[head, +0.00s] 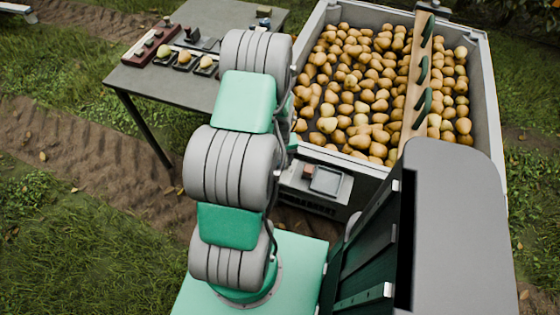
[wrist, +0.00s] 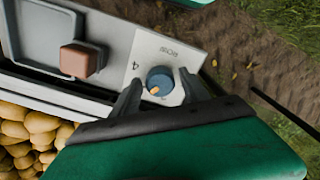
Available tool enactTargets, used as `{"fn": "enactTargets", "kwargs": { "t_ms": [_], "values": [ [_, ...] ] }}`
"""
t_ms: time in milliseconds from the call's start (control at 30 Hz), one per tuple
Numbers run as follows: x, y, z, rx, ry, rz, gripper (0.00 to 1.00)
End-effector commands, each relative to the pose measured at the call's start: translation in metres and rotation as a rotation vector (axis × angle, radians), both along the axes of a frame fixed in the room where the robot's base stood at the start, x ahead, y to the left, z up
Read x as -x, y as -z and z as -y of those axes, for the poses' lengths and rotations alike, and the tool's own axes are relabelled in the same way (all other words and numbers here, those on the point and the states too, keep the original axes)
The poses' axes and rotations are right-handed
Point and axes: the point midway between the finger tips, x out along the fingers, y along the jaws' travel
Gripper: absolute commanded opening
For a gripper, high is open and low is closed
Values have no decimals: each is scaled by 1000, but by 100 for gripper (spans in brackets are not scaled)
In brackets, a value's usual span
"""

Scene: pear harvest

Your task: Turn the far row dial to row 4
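The row dial (wrist: 160,78) is a round blue knob on a light grey panel (wrist: 150,50) in the wrist view. A small pale orange mark shows on its lower left edge. The word ROW and a figure 4 are printed beside it, the 4 to the upper left of the knob. The mark does not point at the 4. My gripper (wrist: 160,90) is open, with one dark finger on each side of the dial and a gap visible on both sides. Other figures are hidden or too small to read. In the head view my arm hides the gripper and the dial.
An orange-brown block-like knob (wrist: 80,60) sits on the same unit, beside a grey recessed tray. The unit (head: 320,183) stands against a large grey bin (head: 490,110) of pears. A grey table (head: 135,78) with small trays is at the upper left.

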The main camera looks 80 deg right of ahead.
Motion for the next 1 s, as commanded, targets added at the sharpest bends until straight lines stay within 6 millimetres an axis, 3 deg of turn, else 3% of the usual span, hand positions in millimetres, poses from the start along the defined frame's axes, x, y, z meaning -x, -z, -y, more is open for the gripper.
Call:
{"fn": "enactTargets", "kwargs": {
  "t_ms": [600,1000],
  "values": [
    [0,0,0,0,0,0,1],
    [0,0,0,0,45,0,0]
  ]
}}
